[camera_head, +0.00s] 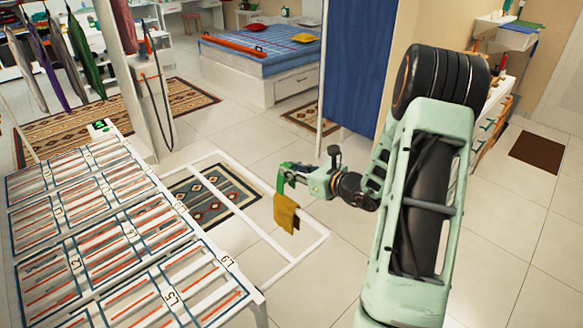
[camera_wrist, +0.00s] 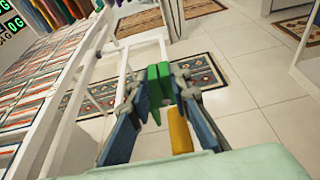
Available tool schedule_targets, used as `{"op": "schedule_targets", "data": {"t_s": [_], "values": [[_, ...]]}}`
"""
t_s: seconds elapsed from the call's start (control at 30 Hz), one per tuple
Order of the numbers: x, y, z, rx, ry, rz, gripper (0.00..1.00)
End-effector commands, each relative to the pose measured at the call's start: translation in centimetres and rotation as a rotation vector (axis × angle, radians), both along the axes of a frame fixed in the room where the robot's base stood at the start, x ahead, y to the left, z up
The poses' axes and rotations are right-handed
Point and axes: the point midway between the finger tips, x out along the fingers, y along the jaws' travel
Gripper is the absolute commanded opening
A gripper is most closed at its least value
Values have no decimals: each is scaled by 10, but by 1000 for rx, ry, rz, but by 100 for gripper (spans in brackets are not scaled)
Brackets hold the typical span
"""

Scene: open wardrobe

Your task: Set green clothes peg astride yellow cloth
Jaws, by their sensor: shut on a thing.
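The green clothes peg (camera_head: 282,179) is between the fingers of my gripper (camera_head: 296,176), which is shut on it. In the wrist view the green peg (camera_wrist: 154,84) shows between the two blue-grey fingers of my gripper (camera_wrist: 160,88). The yellow cloth (camera_head: 286,213) hangs over a thin white rail, directly below the peg. In the wrist view the yellow cloth (camera_wrist: 180,131) is a narrow strip near the right finger. The peg's lower end meets or overlaps the cloth's top edge in the head view; I cannot tell whether its legs straddle the cloth.
The white rail frame (camera_head: 311,246) extends low over the floor from the drying rack (camera_head: 208,260) at left. A patterned rug (camera_head: 212,197) lies beneath it. A blue curtain (camera_head: 348,65) hangs behind my arm.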

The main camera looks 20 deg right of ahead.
Motion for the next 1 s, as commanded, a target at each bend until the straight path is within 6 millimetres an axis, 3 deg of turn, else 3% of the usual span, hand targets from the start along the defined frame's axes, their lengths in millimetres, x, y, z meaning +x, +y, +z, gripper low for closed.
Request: {"op": "schedule_targets", "data": {"t_s": [0.7, 1.0], "values": [[0, 0, -62, -1, 0, 0, 2], [0, 0, -72, -1, 0, 0, 2]]}}
